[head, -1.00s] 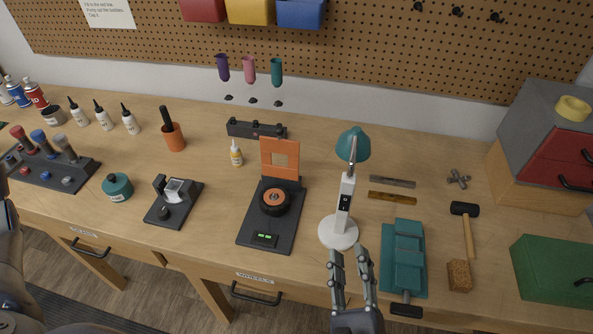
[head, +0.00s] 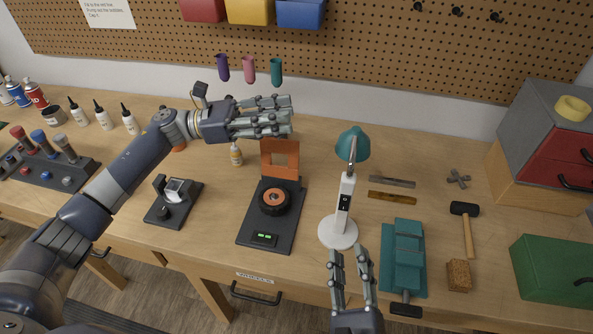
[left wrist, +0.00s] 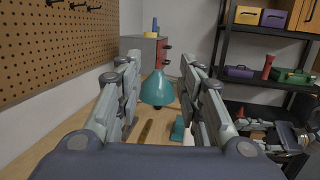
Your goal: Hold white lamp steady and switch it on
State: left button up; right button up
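The lamp (head: 343,205) stands upright on the workbench, with a white round base, a white stem with a dark switch panel (head: 345,201) and a teal shade (head: 354,144). In the left wrist view the teal shade (left wrist: 157,89) shows between my fingers, some way ahead. My left gripper (head: 290,117) is open and empty, above the bench to the left of the lamp, over the back of the orange-framed device. My right gripper (head: 350,256) is open and empty, just in front of the lamp base and apart from it.
The black device with an orange frame (head: 280,158) stands left of the lamp. A teal vise (head: 404,262) is close at its right. A mallet (head: 467,228), a sponge block (head: 459,275) and a green box (head: 555,270) lie further right. Metal bars (head: 392,196) lie behind the vise.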

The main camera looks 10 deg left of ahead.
aim_at(348, 181)
pick_arm(q)
jog(key=s+d+f+m+g+y, duration=0.15)
jog(key=s+d+f+g, duration=0.3)
jog(key=f, duration=0.55)
jog(key=shift+m+t, duration=0.35)
jog(key=d, duration=1.1)
jog(key=shift+s+d, duration=0.3)
jog(key=shift+s, duration=0.1)
